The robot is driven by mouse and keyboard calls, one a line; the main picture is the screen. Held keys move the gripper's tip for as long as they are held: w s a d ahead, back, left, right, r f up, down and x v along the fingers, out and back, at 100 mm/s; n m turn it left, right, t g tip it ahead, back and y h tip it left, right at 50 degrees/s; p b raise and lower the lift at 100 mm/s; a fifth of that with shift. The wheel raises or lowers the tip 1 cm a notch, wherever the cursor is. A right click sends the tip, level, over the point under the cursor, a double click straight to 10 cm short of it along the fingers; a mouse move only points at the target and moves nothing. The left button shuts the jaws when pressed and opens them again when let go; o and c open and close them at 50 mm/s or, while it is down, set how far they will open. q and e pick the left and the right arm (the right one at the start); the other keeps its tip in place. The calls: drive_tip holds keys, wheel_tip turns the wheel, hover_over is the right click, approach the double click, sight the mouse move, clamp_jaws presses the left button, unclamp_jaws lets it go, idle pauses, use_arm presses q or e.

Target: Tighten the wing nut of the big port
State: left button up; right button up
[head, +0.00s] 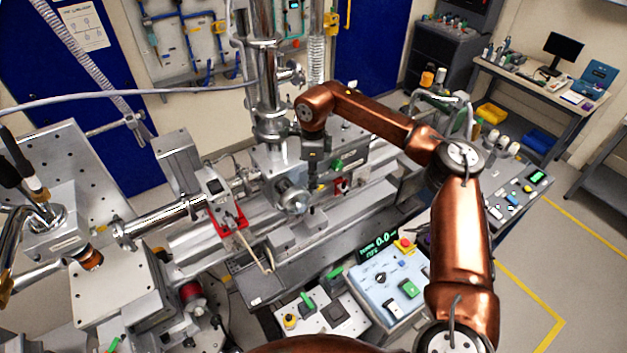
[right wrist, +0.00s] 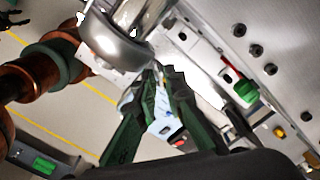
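My right gripper (head: 318,180) points down beside a round metal port (head: 292,195) on the front of the chamber. In the right wrist view, a shiny metal flange or clamp ring (right wrist: 115,38) fills the upper left, with a bright tube rising from it. The two dark green fingers of my right gripper (right wrist: 158,72) converge just below this ring, their tips close together. A small wing nut cannot be made out; it may be hidden at the fingertips. Whether the tips touch or grip anything is unclear. My left gripper is in neither view.
A control box with a green display (head: 390,280) stands in front of the rail, right of centre. A vertical steel column (head: 265,90) rises behind the port. A red-framed part (head: 228,220) stands to its left. Open floor (head: 560,270) lies at right.

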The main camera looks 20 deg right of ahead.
wheel_tip(320, 180, up, 12)
idle(0.7)
drive_tip(key=shift+f, duration=0.15)
